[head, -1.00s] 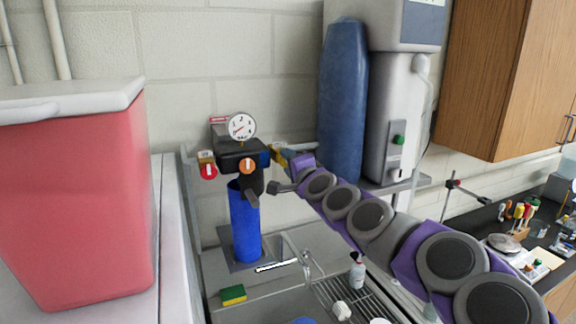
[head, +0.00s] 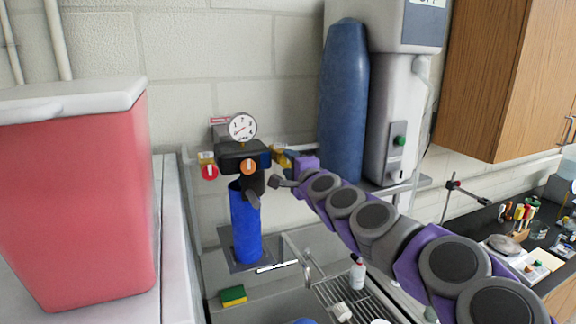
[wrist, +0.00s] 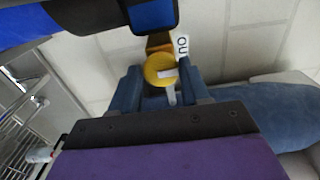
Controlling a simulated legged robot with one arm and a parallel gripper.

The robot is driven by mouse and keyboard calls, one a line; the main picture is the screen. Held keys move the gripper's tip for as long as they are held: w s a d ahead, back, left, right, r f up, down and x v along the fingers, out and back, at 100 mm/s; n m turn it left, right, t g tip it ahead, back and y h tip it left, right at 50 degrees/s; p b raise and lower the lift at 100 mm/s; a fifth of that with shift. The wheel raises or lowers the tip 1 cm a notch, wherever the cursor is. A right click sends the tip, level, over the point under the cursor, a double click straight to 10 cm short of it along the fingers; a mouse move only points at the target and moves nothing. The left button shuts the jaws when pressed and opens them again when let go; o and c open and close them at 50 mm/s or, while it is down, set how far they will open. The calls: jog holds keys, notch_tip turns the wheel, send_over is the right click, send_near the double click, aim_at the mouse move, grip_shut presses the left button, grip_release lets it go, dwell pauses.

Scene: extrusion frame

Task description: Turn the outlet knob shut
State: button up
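The outlet knob (wrist: 156,69) is round and yellow with a white mark, beside a white label whose visible letters read "OU" in the wrist view. A small gap seems to show at the right finger; I cannot tell whether either finger touches the knob.
A red knob (head: 209,172) and an orange knob (head: 249,167) sit on the same head, under a round gauge (head: 243,127). A blue cylinder (head: 245,230) hangs below. A tall blue tank (head: 343,100) stands close right of my gripper. A sink lies below.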

jog(key=o, duration=0.4)
jog(key=shift+d, duration=0.3)
jog(key=shift+s, duration=0.45)
jog(key=b+v, duration=0.2)
jog(key=v, duration=1.4)
jog(key=shift+s+d+f, duration=0.1)
jog(key=shift+d, duration=0.2)
